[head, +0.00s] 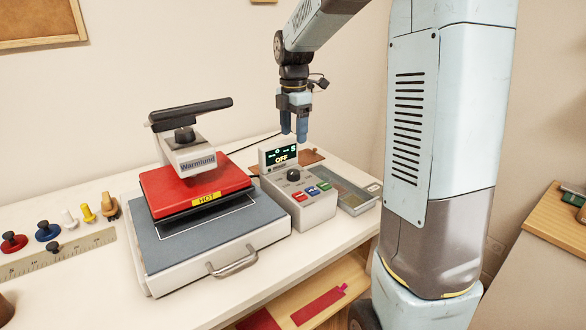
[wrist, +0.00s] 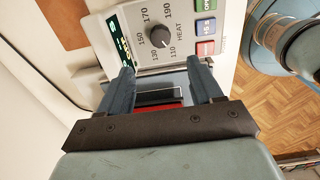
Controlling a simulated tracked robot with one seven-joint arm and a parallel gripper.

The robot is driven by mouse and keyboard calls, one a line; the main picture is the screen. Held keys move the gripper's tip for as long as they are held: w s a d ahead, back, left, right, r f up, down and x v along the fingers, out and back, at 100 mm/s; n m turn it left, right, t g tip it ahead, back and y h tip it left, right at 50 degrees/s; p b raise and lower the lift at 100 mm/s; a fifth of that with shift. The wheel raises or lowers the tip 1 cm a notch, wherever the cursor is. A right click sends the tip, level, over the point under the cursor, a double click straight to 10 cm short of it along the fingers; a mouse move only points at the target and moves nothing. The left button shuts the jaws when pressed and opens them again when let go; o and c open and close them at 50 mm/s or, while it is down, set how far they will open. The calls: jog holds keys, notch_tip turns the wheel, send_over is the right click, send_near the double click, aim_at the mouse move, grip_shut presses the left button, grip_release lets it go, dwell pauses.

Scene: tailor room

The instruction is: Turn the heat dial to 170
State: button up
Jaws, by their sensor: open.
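The heat dial (head: 293,175) is a black knob on the sloped face of a grey control box (head: 318,209) beside the heat press. In the wrist view the dial (wrist: 160,37) sits inside a printed scale from 110 to 190, marked HEAT. Its exact pointer setting is too small to read surely. The box's display (head: 280,155) shows OFF. My gripper (head: 294,137) is above the control box, pointing down, apart from the dial. In the wrist view my gripper (wrist: 161,68) is open and empty, with the dial just beyond its fingertips.
Red, blue and green buttons (head: 312,190) lie close beside the dial. The heat press (head: 195,190), with a red plate labelled HOT, stands left of the box. A flat grey tray (head: 356,193) lies right of it. Stamps and a ruler (head: 60,255) are at the left.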

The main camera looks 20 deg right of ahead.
aim_at(294, 171)
notch_tip(294, 171, down, 12)
jog(key=shift+f, duration=0.1)
dwell(0.4)
jog(key=c, duration=1.1)
jog(key=shift+o, duration=0.2)
